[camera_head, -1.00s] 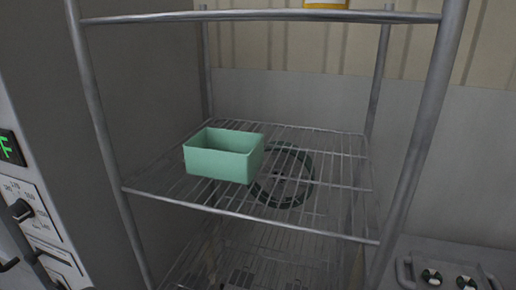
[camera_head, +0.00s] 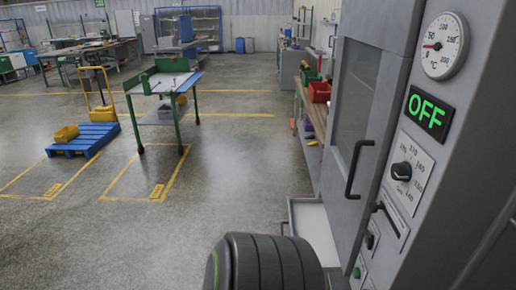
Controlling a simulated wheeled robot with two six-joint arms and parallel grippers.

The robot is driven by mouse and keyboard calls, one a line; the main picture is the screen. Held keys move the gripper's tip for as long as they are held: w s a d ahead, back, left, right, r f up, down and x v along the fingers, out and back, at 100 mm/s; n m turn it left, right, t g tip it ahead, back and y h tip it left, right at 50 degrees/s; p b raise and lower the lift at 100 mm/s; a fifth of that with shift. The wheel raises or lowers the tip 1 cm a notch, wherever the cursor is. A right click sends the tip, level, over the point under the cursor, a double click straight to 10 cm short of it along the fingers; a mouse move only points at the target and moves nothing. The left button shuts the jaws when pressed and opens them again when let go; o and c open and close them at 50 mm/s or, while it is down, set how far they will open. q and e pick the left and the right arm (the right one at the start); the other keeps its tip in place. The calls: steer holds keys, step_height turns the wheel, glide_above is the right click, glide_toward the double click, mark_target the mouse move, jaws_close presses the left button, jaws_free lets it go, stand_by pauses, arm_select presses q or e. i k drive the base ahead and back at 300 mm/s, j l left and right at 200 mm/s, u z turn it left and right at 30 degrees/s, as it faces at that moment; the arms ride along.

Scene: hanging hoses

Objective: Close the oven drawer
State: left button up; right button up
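The oven (camera_head: 385,140) stands at the right, grey, with a tall door and a black bar handle (camera_head: 354,170). A pale grey drawer (camera_head: 313,228) sticks out low under the oven door, with a thin handle at its left end. Its lower part is hidden behind a dark ribbed round part of my own arm at the bottom. Neither gripper's fingers show in the view.
The oven front carries a gauge (camera_head: 444,45), a green OFF display (camera_head: 428,115) and a knob (camera_head: 401,171). A green-legged table (camera_head: 165,85) and a blue pallet (camera_head: 84,140) stand left. Open concrete floor (camera_head: 225,190) lies left of the drawer.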

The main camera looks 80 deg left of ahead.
mark_target(307, 218)
steer(key=k+j+u, duration=0.15)
steer(key=u, duration=1.75)
